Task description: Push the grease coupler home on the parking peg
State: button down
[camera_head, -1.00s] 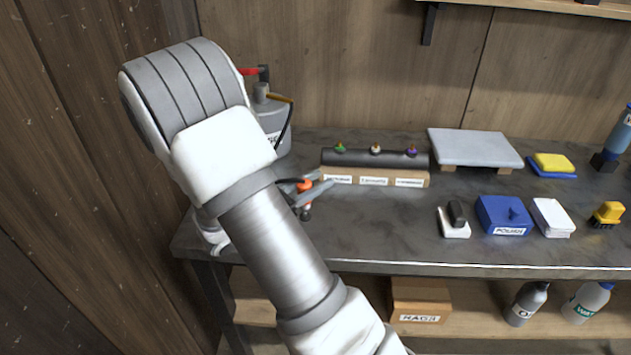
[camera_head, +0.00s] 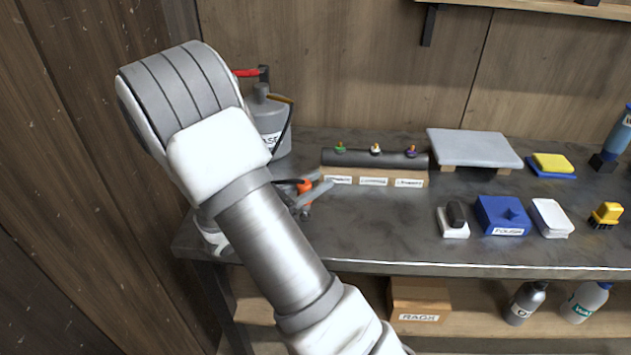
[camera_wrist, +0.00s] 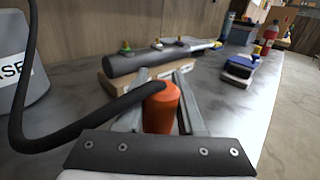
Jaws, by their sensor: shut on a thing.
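The grease coupler (camera_wrist: 161,110) is an orange cylinder with a black hose running into its top. It also shows as a small orange piece (camera_head: 305,186) in the head view, near the bench's left front. My gripper (camera_wrist: 165,80) is shut on the coupler, with one grey finger on each side of it. In the head view my gripper (camera_head: 313,193) is partly hidden behind my arm. I cannot make out the parking peg; the coupler's lower end is hidden in the wrist view and unclear in the head view.
A grey grease canister (camera_head: 270,122) stands at the bench's back left, with the hose (camera_wrist: 75,133) looping nearby. A dark bar with coloured fittings (camera_head: 375,158) lies on a labelled wooden block behind the gripper.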

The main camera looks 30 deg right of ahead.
jog(key=shift+f+b, duration=0.95)
jog(key=shift+f, duration=0.45)
jog(key=shift+c, duration=2.2)
grip_release()
jog(key=s+a+p, duration=0.1)
jog(key=a, duration=0.4)
jog(key=s+a+p, duration=0.1)
jog(key=a, duration=0.5)
jog(key=s+a+p, duration=0.1)
jog(key=a, duration=0.5)
jog(key=shift+s+a, duration=0.1)
jog(key=shift+s, duration=0.1)
